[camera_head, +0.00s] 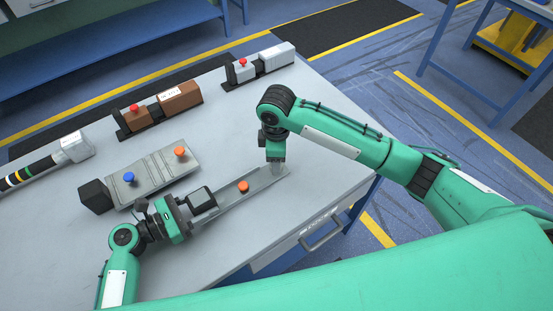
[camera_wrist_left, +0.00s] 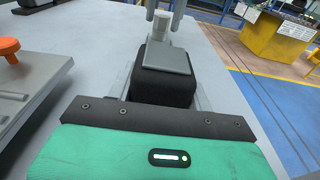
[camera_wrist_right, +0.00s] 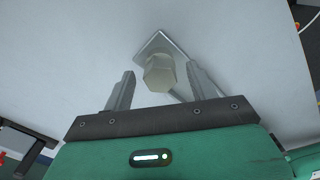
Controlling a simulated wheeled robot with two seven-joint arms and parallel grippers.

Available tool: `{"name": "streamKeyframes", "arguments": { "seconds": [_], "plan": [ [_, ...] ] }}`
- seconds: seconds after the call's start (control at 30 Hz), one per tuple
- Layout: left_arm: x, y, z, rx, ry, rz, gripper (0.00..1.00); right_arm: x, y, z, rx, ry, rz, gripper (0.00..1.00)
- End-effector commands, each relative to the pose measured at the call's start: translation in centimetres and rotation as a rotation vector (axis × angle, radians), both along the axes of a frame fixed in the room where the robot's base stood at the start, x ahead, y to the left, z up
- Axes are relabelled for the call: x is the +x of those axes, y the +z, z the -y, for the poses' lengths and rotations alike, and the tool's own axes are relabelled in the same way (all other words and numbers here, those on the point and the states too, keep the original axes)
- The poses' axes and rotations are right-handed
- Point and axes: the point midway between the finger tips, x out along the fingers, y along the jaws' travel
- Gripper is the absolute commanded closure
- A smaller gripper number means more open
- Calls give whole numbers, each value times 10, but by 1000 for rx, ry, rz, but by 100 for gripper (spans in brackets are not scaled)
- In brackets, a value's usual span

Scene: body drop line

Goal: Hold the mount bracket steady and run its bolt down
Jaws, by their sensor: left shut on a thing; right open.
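The mount bracket appears to be the long grey piece (camera_head: 265,183) near the table's front edge, with a black block (camera_head: 202,197) at its left end. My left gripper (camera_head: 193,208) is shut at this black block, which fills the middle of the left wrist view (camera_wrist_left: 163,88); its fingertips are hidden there. My right gripper (camera_head: 277,160) points down over the bracket's right end. In the right wrist view the bolt's pale hex head (camera_wrist_right: 159,74) stands on a small metal plate (camera_wrist_right: 152,44), between and slightly beyond the open fingers. Contact with the bolt cannot be told.
A grey fixture with blue and orange knobs (camera_head: 152,174) lies behind the left gripper. A brown fixture (camera_head: 179,97), a grey one (camera_head: 275,57) and a striped tool (camera_head: 72,148) lie farther back. The table's right middle (camera_head: 235,125) is clear.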

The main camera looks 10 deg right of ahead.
Motion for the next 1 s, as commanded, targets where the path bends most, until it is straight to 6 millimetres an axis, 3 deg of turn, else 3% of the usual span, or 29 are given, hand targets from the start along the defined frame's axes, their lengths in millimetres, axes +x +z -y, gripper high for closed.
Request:
{"name": "streamKeyframes", "arguments": {
  "seconds": [0.17,0.53,0.7,1.0],
  "plan": [
    [-1,-4,0,4,-1,-6,84,1,22,0,2,1,5,41],
    [-1,-4,0,4,-1,-6,84,0,99,0,2,0,6,41],
    [-1,-4,0,4,-1,-6,84,0,115,0,1,0,4,41],
    [-1,-4,0,3,-1,-6,84,-1,119,0,0,-1,2,41]
  ]
}}
